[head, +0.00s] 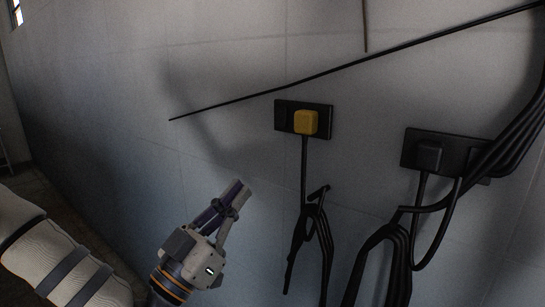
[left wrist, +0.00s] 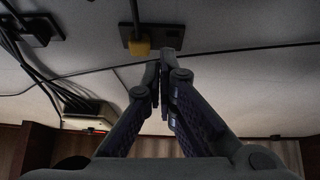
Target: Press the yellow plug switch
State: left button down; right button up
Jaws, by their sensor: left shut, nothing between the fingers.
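The yellow plug switch (head: 306,122) sits on the right half of a black wall plate (head: 284,112), with a black cable hanging below it. My left gripper (head: 239,187) is below and to the left of the plate in the head view, apart from the yellow plug. Its fingers are shut and empty. In the left wrist view the yellow plug (left wrist: 139,48) shows just left of the fingertips (left wrist: 160,66), on its dark plate (left wrist: 168,36). My right gripper is in neither view.
A second black socket plate (head: 415,150) with a black plug and cables is on the wall to the right. Bundles of black cable (head: 385,245) hang below. A thin black cable (head: 340,65) crosses the wall above the plates. The wall left of the yellow plug is bare.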

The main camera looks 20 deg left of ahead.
pick_arm(q)
notch_tip(320, 180, up, 3)
jog(key=a+t, duration=0.2)
send_near(283, 110)
notch_tip(283, 110, up, 4)
jog(key=w, duration=0.2)
jog(key=w+d+f, duration=0.1)
jog(key=shift+w+d, duration=0.1)
